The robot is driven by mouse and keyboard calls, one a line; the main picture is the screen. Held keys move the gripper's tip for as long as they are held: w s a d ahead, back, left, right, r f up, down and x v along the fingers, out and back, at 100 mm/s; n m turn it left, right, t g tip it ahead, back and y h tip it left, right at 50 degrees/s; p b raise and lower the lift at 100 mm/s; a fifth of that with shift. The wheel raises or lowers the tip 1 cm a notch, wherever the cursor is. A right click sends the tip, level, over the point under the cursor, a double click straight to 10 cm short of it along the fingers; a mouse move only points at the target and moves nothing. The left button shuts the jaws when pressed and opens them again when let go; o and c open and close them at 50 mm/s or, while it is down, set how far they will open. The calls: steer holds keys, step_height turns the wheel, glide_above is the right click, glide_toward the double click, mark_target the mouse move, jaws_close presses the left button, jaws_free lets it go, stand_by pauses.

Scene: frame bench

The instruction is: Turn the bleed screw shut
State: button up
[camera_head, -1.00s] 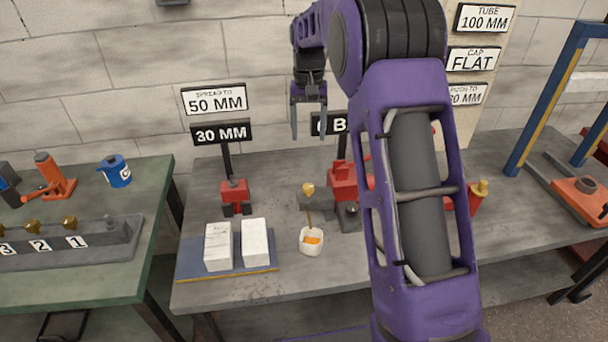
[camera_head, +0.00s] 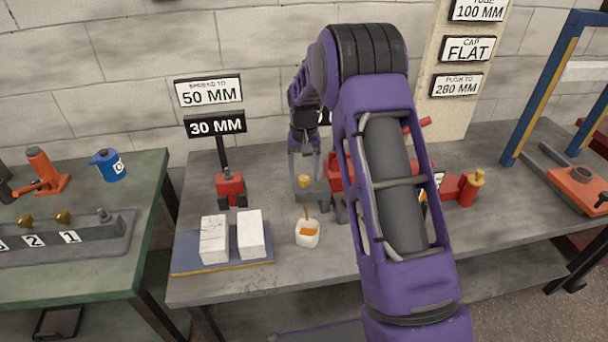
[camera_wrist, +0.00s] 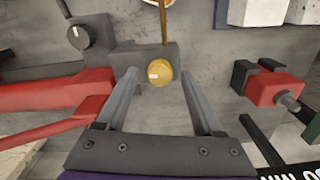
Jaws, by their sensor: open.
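The bleed screw has a round brass-yellow knob (camera_head: 304,181) on a grey block, with a thin brass stem running down towards a small white cup. In the wrist view the knob (camera_wrist: 159,73) sits between my two finger ends, with a gap on either side. My gripper (camera_head: 304,168) is open and empty, just behind and above the knob, pointing down. It also shows in the wrist view (camera_wrist: 157,88). The red pump (camera_head: 338,172) beside the block is partly hidden behind my arm.
The white cup (camera_head: 307,236) holds something orange. Two white blocks (camera_head: 250,235) lie on a blue mat at left. A red spreader (camera_head: 230,188) stands under the 30 MM sign (camera_head: 216,125). A red cylinder (camera_head: 463,189) is at right.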

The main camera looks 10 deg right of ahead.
steer(key=shift+f, duration=0.4)
jaws_close()
